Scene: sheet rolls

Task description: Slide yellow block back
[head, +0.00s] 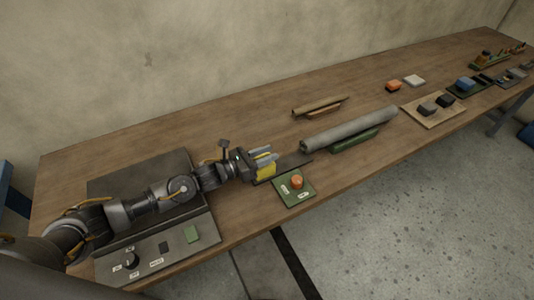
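The yellow block (265,170) is on a dark narrow strip (292,165) on the wooden table. My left gripper (265,156) is at the block, and its grey fingers are over and beside the block's upper part. I cannot tell whether the fingers touch the block or how far apart they are. The far side of the block is hidden by the gripper. My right gripper is not in view.
A green plate with an orange button (297,182) is just right of the block. A grey roll (350,128) lies farther right, and a brown roll (320,105) lies behind it. A dark panel (160,255) is under my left arm. The back right table holds several small blocks.

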